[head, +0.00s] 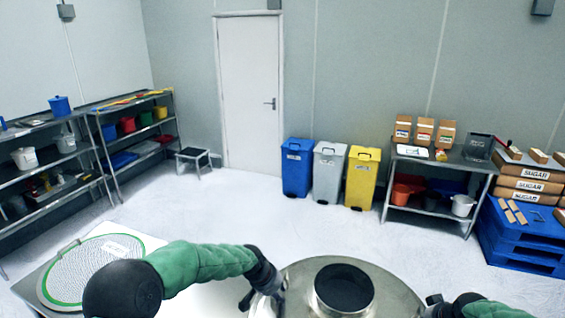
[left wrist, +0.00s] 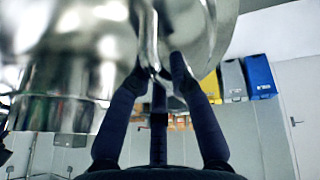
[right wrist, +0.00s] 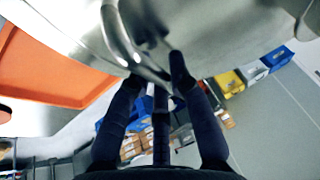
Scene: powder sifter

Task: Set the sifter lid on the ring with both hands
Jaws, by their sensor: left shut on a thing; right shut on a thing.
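The sifter lid (head: 395,287) is a broad polished metal dome with a round dark opening in its raised collar, at the bottom centre of the head view. My left gripper (head: 264,292) is at its left edge. The left wrist view shows this gripper (left wrist: 160,78) shut on a metal handle of the lid. My right gripper (head: 436,300) is at the lid's right edge. The right wrist view shows that gripper (right wrist: 156,78) shut on a curved bar handle under the shiny lid (right wrist: 230,25). I cannot make out the ring for certain; the lid hides what is below it.
A round mesh screen with a green rim (head: 65,290) lies on a table at the lower left. Part of an orange surface (right wrist: 50,70) shows in the right wrist view. Bins (head: 297,167), shelves and a blue pallet (head: 520,240) stand far off; the floor between is clear.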

